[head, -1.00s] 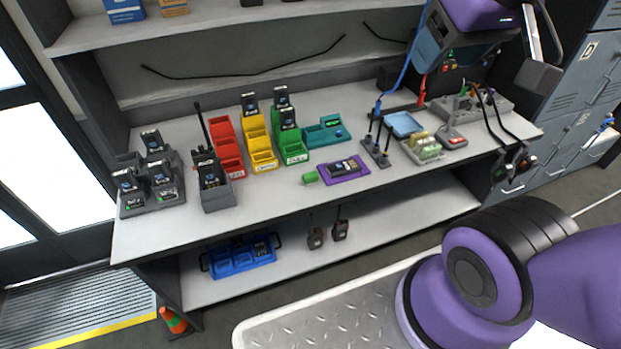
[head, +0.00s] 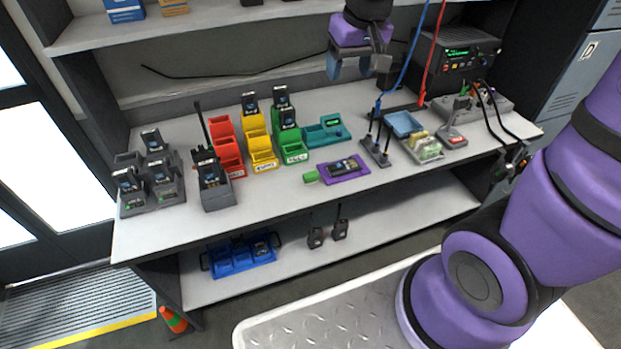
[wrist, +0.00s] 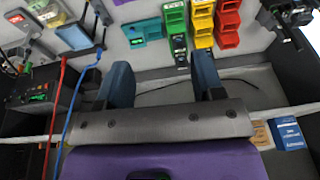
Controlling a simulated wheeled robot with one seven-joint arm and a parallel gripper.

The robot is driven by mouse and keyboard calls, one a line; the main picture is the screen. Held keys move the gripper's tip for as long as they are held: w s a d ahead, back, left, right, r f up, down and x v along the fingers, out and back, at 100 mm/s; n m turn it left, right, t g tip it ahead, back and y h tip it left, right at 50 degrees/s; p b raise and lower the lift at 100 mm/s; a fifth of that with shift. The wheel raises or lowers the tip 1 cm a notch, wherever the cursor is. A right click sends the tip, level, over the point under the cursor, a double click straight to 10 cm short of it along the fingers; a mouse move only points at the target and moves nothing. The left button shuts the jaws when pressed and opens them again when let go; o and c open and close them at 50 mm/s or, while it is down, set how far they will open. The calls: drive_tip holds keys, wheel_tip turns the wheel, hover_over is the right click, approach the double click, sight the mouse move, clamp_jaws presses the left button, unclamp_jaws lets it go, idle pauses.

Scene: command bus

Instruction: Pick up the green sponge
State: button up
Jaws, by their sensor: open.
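A small green block (head: 311,176), which looks like the green sponge, lies on the bench top near its front edge. It sits at the left end of a purple mat (head: 357,176) that bears a dark device. My gripper (head: 357,66) is open and empty, high above the back of the bench, behind and to the right of the green block. In the wrist view my gripper (wrist: 160,78) shows its two blue-grey fingers apart with nothing between them. I cannot see the green block in the wrist view.
Red (head: 228,160), yellow (head: 262,155) and green (head: 294,153) bins stand left of the block. A dark stand with antennas (head: 376,152) and a tray of pale pieces (head: 427,153) stand to the right. Blue and red cables hang beside my gripper.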

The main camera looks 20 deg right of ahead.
drive_tip(key=w+a+f+g, duration=0.1)
drive_tip(key=w+f, duration=0.3)
drive_tip(key=f, duration=0.2)
drive_tip(key=w+a+f, duration=0.1)
drive_tip(key=w+f, duration=0.2)
drive_tip(key=f, duration=0.3)
drive_tip(key=g, duration=0.2)
hover_over(311, 176)
wheel_tip(311, 176, down, 16)
drive_tip(key=shift+h, duration=0.3)
drive_tip(key=shift+f, duration=5.35)
drive_tip(key=c, duration=0.7)
drive_tip(key=shift+r, duration=0.15)
drive_tip(key=shift+c, duration=0.2)
drive_tip(key=shift+r, duration=0.6)
wheel_tip(311, 176, up, 2)
drive_tip(key=shift+r, duration=0.1)
drive_tip(key=s+r, duration=0.1)
drive_tip(key=s, duration=1.5)
drive_tip(key=shift+r, duration=0.2)
